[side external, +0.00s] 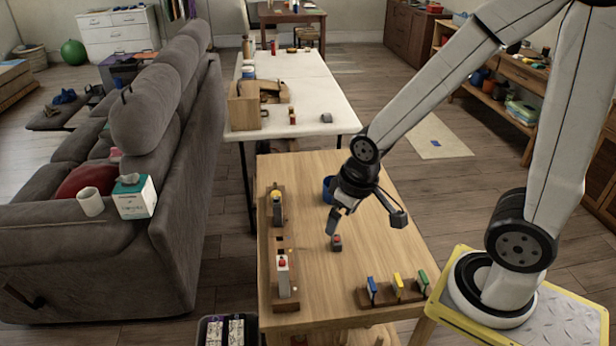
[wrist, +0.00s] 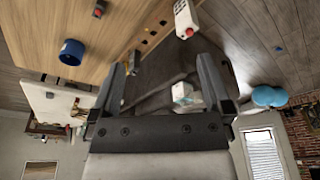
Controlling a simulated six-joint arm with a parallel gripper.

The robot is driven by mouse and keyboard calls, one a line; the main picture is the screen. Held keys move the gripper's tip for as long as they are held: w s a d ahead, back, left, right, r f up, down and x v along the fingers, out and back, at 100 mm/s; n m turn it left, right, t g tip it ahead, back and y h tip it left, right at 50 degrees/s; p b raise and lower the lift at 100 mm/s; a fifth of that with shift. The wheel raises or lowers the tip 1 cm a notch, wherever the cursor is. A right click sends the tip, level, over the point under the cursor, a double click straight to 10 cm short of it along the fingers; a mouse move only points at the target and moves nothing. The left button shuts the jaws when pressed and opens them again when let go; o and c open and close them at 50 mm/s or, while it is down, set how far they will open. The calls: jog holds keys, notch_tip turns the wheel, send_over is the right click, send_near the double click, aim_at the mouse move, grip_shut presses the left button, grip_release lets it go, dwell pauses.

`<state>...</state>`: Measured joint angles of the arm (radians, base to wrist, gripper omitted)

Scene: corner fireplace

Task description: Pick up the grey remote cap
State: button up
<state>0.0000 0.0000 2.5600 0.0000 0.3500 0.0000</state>
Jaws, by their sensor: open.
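A small dark grey piece with a red top, which looks like the grey remote cap (side external: 336,242), stands on the wooden table (side external: 365,260) near its middle. In the wrist view, a small grey and red piece (wrist: 99,9) at the upper left appears to be the same one. My gripper (side external: 338,224) is just above and beside it in the side view; I cannot tell whether they touch. In the wrist view my gripper (wrist: 160,72) has its two fingers wide apart with nothing held between them. The piece lies outside the finger gap there.
A wooden holder (side external: 280,240) at the table's left carries a white remote (side external: 283,275) with a red top. A blue cup (side external: 328,190) stands behind my gripper. A rack with blue, yellow and green pieces (side external: 397,285) is at the front right. Bare tabletop lies between.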

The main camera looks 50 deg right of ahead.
jog(key=m+g, duration=0.3)
jog(key=m, duration=2.3)
send_over(337, 238)
notch_tip(337, 238, down, 22)
jog(key=shift+w+a+r, duration=0.1)
jog(key=shift+a, duration=0.05)
jog(key=shift+d+f+m, duration=0.25)
jog(key=shift+f+m, duration=0.15)
jog(key=shift+m, duration=0.1)
jog(key=shift+f, duration=1.3)
